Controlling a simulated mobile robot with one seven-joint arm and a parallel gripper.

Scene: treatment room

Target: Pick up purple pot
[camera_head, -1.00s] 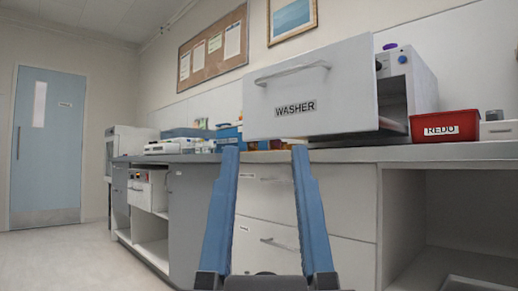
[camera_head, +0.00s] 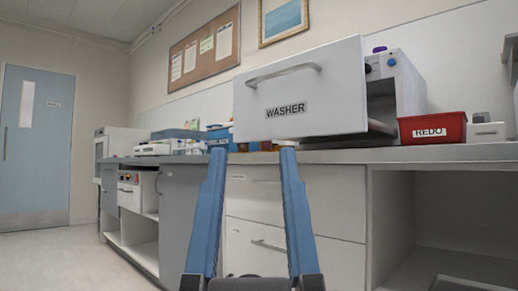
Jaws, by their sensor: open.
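My gripper (camera_head: 252,153) is in the lower middle of the view. Its two blue fingers point up and stand wide apart, with nothing between them. In the picture the fingertips are below and to the left of the purple object, in front of the counter's front edge.
A red REDO tray (camera_head: 432,128) and a pale box (camera_head: 486,131) stand right of the washer. Blue containers (camera_head: 180,134) and other items crowd the counter (camera_head: 450,153) to the left. The washer's panel juts forward. Floor (camera_head: 75,250) is clear at left.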

